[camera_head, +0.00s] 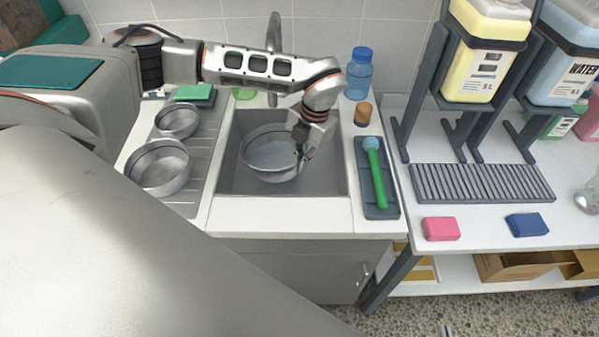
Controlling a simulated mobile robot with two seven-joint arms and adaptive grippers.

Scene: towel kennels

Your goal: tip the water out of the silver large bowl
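A silver bowl (270,171) stands in the grey sink basin (325,185), with pale water (268,152) showing inside. My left gripper (303,153) points down at the bowl's right rim, its arm reaching over from the left. Its fingers are at the rim, small and partly hidden, so I cannot tell whether they grip it. Another silver bowl of similar size (160,180) and a smaller silver bowl (177,122) stand on the ribbed drainboard left of the sink. My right gripper is not in view.
A faucet (273,60) rises behind the basin. A dark tray (381,208) with a green brush (377,175) lies right of it. A blue bottle (358,75) and brown-capped jar (363,114) stand behind. Pink (441,229) and blue (526,225) blocks lie on the right table.

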